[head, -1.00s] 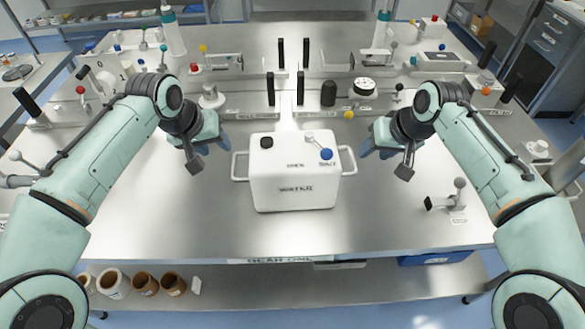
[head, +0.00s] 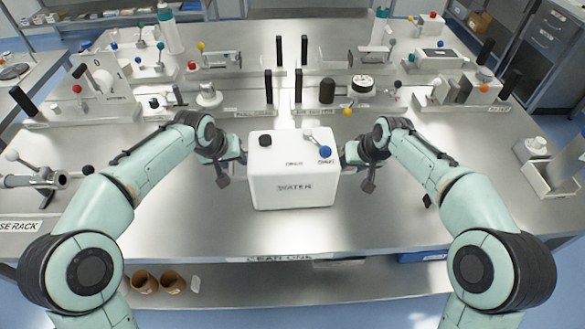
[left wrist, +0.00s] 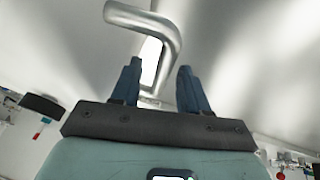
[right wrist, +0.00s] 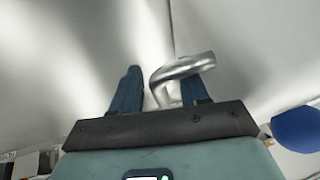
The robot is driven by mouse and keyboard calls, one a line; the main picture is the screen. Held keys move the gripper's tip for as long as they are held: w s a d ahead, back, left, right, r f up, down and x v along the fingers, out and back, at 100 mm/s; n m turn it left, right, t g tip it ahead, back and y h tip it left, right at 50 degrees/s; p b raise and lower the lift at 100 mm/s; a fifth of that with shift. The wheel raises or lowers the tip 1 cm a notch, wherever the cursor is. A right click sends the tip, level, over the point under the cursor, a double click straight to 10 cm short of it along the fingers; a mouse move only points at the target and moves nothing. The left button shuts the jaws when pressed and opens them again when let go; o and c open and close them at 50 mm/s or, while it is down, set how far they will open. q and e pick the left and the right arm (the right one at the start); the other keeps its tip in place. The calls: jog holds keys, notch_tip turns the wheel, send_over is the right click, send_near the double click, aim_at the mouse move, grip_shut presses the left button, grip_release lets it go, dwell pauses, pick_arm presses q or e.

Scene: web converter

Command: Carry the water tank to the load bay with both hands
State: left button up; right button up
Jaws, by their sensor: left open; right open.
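The white water tank (head: 292,188) stands upright on the steel table, with a black cap, a small lever and a blue knob on top. My left gripper (head: 238,152) is at the tank's left side, open. In the left wrist view, the tank's left handle (left wrist: 172,42) runs between its two blue fingers. My right gripper (head: 347,154) is at the tank's right side, open. In the right wrist view, the right handle (right wrist: 185,68) lies between the fingers, close to the right one. The grippers hide both handles in the head view. I cannot make out a load bay.
Black upright posts (head: 268,86) and a dark cylinder (head: 327,91) stand behind the tank. A bracketed fixture (head: 550,168) is at the right edge and a metal lever device (head: 38,178) at the left. The table in front of the tank is clear.

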pick_arm(q)
jog(key=shift+f, duration=0.2)
pick_arm(e)
jog(key=shift+f, duration=0.15)
pick_arm(q)
grip_shut()
pick_arm(e)
grip_shut()
pick_arm(q)
jog(key=shift+r, duration=0.1)
dwell(0.8)
